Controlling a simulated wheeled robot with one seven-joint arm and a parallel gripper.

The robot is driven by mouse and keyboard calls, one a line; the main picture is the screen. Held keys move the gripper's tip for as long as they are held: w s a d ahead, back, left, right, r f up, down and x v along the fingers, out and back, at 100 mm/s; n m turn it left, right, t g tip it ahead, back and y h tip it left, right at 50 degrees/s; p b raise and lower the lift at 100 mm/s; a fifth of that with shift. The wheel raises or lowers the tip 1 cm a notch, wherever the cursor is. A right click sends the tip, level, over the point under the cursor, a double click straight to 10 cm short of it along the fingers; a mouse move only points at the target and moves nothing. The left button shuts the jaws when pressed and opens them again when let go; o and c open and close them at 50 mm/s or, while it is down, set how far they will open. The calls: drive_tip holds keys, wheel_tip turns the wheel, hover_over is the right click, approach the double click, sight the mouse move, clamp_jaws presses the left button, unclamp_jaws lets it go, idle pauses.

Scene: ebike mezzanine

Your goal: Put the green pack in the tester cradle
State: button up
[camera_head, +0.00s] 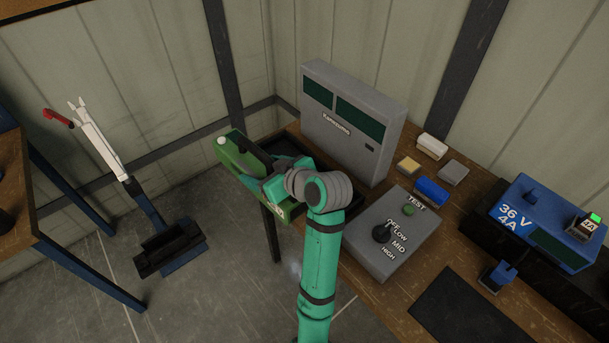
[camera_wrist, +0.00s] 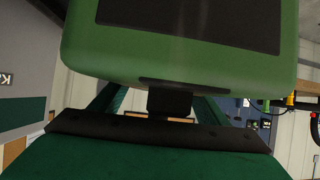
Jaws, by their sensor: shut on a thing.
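The green pack (camera_head: 232,150) is a long green block with a dark panel on top and a pale round spot near its far left end. My gripper (camera_head: 268,186) is shut on the green pack and holds it at the left edge of the bench. The pack fills the top of the wrist view (camera_wrist: 180,68), close to the gripper. A dark tray (camera_head: 292,148), which looks like the tester cradle, sits just right of the pack, beside the grey tester (camera_head: 350,118). My gripper and the pack hide part of this tray.
A grey control box (camera_head: 378,262) with a knob and a green button stands at the front of the bench. Small blocks, including a blue one (camera_head: 431,191), lie right of the tester. A blue charger (camera_head: 545,225) is at the right. Floor is open left of the bench.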

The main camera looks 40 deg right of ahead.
drive_tip(key=s+d+r, duration=0.1)
drive_tip(key=s, duration=0.1)
drive_tip(key=s+d+r, duration=0.3)
drive_tip(key=s+d, duration=0.1)
drive_tip(key=shift+s+d+r, duration=0.1)
drive_tip(key=shift+s+r, duration=0.05)
drive_tip(key=shift+r, duration=0.2)
drive_tip(key=s+d+r, duration=0.3)
drive_tip(key=s, duration=0.5)
drive_tip(key=shift+m+h, duration=0.4)
drive_tip(key=shift+w+d+f, duration=1)
drive_tip(key=shift+w+f, duration=1.1)
drive_tip(key=shift+w, duration=0.05)
drive_tip(key=shift+w+d+f, duration=0.95)
drive_tip(key=shift+w+f, duration=1.2)
drive_tip(key=shift+w+d+f, duration=1)
drive_tip(key=shift+w+f, duration=1.1)
drive_tip(key=shift+w, duration=0.05)
drive_tip(key=o, duration=2.1)
drive_tip(key=shift+f, duration=0.4)
drive_tip(key=shift+c, duration=0.2)
drive_tip(key=shift+s, duration=0.1)
